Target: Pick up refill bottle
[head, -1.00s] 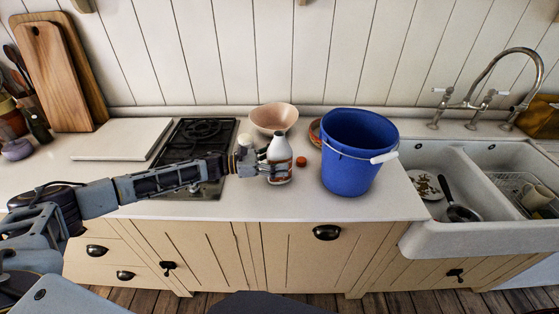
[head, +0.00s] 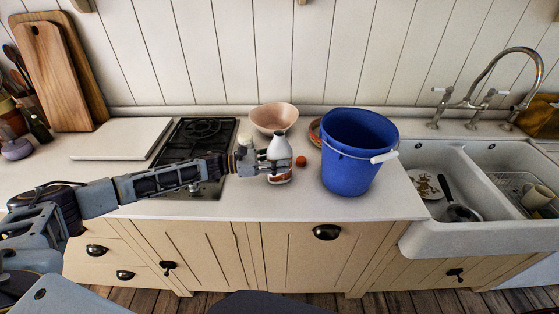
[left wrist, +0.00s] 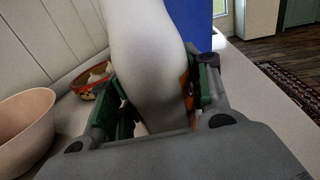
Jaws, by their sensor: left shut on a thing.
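The refill bottle (head: 279,149) is white with a brown-orange label low on its body. It is upright on the counter between the hob and the blue bucket. My left gripper (head: 279,168) comes in from the left and is shut on the bottle's lower body. In the left wrist view the bottle (left wrist: 148,60) stands between the two green-padded fingers (left wrist: 155,100), and part of the orange label shows by the right finger. Whether its base touches the counter is hard to tell. My right gripper is not in view.
A blue bucket (head: 352,160) stands close on the right. A pink bowl (head: 273,118) is just behind the bottle, and a patterned bowl (head: 314,132) is behind the bucket. A small orange-red ball (head: 301,161) lies between bottle and bucket. The sink (head: 450,225) is at right.

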